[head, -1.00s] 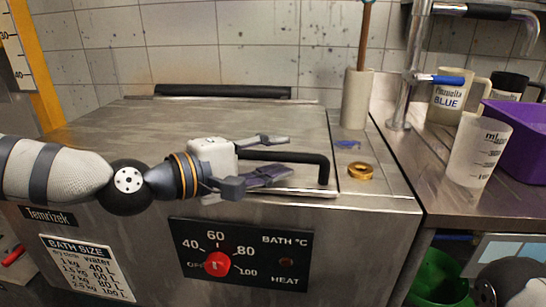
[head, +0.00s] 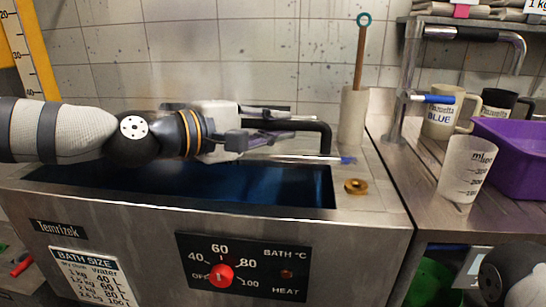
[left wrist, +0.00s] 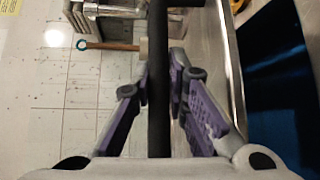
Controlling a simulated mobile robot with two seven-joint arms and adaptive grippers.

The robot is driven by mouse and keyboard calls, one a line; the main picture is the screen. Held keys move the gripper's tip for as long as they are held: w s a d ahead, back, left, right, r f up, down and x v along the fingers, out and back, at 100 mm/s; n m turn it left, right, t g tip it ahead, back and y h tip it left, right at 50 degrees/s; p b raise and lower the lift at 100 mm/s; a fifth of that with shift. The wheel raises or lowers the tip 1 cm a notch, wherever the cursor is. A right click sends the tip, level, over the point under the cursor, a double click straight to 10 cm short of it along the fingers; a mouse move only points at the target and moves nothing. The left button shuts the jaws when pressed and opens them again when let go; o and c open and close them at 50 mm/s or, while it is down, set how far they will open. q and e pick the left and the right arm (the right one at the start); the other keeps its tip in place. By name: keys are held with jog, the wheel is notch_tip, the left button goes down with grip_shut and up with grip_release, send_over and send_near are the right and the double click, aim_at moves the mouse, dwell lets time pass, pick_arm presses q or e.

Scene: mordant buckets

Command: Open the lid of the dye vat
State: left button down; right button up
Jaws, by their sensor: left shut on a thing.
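The dye vat (head: 130,225) is a steel box with its lid (head: 305,158) partly raised, seen nearly edge-on. Dark blue shows inside the vat, also at the right of the left wrist view (left wrist: 275,75). My left gripper (head: 288,126) is shut on the lid's black bar handle (head: 326,138). In the left wrist view the handle (left wrist: 158,60) runs between the two purple-padded fingers. My left arm hides part of the lid and the opening's back edge. My right gripper is out of view.
On the vat's right ledge are a brass ring (head: 355,187), a blue item (head: 347,160) and a pale holder (head: 352,118) with a wooden stick. A measuring beaker (head: 466,172), mugs and a purple tub (head: 515,150) stand on the right counter. A tiled wall is behind.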

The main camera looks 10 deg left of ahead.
pick_arm(q)
jog(key=w+r+g, duration=0.1)
jog(key=w+r, duration=0.3)
jog(key=r, duration=0.4)
jog(key=w+r+n+y+p, duration=0.1)
jog(key=w+r, duration=0.4)
jog(key=r, duration=0.3)
jog(key=shift+n+g, duration=0.3)
jog(key=shift+g, duration=0.1)
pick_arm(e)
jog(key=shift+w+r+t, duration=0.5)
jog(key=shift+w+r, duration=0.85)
